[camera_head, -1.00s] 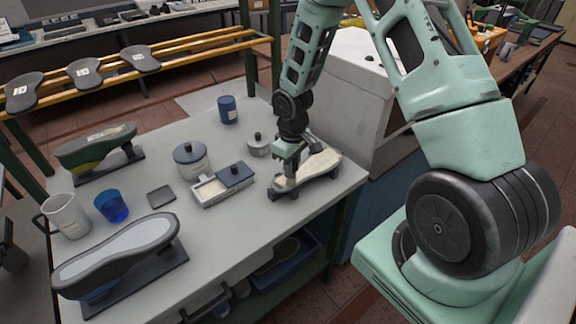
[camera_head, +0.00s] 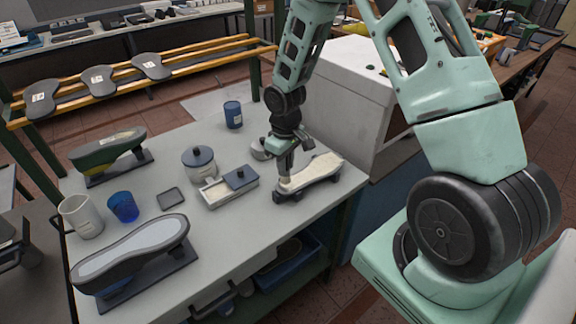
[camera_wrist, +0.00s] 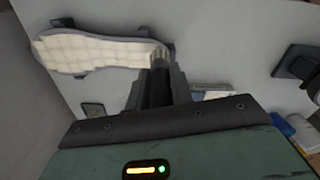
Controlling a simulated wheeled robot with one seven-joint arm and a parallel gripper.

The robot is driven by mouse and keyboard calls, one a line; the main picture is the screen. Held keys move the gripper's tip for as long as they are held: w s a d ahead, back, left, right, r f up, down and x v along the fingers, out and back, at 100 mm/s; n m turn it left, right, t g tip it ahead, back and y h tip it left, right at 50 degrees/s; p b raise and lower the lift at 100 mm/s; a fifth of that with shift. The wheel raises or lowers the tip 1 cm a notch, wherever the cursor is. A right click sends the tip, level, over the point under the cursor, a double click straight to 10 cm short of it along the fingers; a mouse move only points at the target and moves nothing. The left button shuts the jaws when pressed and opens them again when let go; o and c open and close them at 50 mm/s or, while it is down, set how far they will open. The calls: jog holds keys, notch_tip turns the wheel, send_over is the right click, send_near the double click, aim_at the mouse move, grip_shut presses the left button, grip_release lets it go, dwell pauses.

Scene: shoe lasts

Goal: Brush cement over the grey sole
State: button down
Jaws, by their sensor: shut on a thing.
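My gripper (camera_head: 284,162) is shut on a dark-handled brush (camera_wrist: 160,75) with a pale tip. The brush points down at the near-left end of a shoe last lying sole up (camera_head: 318,170). In the wrist view this sole (camera_wrist: 95,50) has a grey rim and is covered with cream-white patches in a grid. The brush tip is at its narrower end; I cannot tell whether it touches. Another last with a light grey sole (camera_head: 132,247) and dark rim lies on a dark stand at the front left. A green-and-yellow last (camera_head: 107,152) stands at the back left.
A shallow tray (camera_head: 213,195) with pale contents and a dark block, a lidded jar (camera_head: 199,163), a blue tin (camera_head: 233,114), a blue cup (camera_head: 123,207) and a white mug (camera_head: 80,215) stand on the table (camera_head: 225,245). A white box (camera_head: 345,90) stands behind the last.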

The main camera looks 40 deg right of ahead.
jog(key=shift+r+p, duration=1)
jog(key=shift+r, duration=0.7)
jog(key=shift+a+r+p, duration=0.1)
jog(key=shift+r+p, duration=0.05)
jog(key=shift+p, duration=1.1)
